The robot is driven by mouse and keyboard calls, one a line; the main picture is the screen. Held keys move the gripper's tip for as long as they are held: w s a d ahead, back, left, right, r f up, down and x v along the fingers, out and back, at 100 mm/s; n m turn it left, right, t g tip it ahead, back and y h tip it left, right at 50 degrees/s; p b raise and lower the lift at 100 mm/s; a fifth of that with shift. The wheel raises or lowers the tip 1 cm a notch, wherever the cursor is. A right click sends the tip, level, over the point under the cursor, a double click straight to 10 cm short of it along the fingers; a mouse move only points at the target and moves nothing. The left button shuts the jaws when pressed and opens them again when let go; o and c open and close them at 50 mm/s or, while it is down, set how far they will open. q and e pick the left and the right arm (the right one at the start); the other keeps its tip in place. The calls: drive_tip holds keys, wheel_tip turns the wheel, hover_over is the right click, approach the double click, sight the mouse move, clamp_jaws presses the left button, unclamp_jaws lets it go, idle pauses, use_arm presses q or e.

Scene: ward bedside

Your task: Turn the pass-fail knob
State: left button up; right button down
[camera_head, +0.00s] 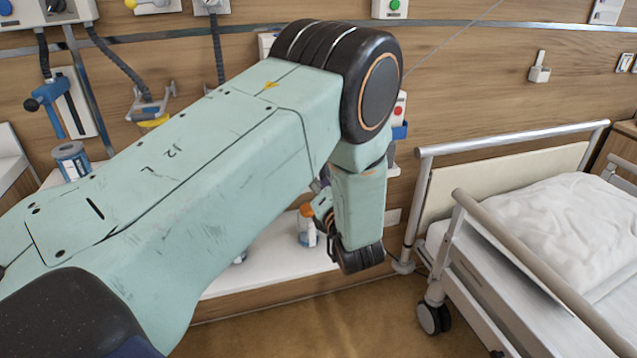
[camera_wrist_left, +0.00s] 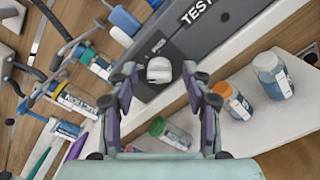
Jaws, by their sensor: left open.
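The pass-fail knob (camera_wrist_left: 159,69) is a small pale knob on a dark grey panel (camera_wrist_left: 185,40) marked "TEST" and "PASS" in the left wrist view. My left gripper (camera_wrist_left: 158,74) is open, with one finger on each side of the knob in that picture. I cannot tell how far the fingertips are from the knob or whether they touch it. In the head view, my left arm crosses from the left and hides the knob and panel. The gripper (camera_head: 324,208) shows only partly there, low beside the wrist. My right gripper is not in view.
An orange-capped bottle (camera_wrist_left: 231,100) and another bottle (camera_wrist_left: 272,75) stand on a white shelf (camera_wrist_left: 215,140). Several more bottles and wall fittings crowd the left of the wrist view. A railed bed (camera_head: 530,230) stands at right in the head view.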

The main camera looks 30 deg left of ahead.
use_arm(q)
drive_tip(key=shift+c, duration=0.3)
clamp_jaws()
idle(0.5)
drive_tip(key=shift+f+m+p, duration=0.2)
drive_tip(key=shift+m+p, duration=0.55)
drive_tip(key=shift+m, duration=3.75)
drive_tip(key=shift+f+m+p, duration=0.2)
drive_tip(key=shift+m+p, duration=0.55)
drive_tip(key=shift+m, duration=3.75)
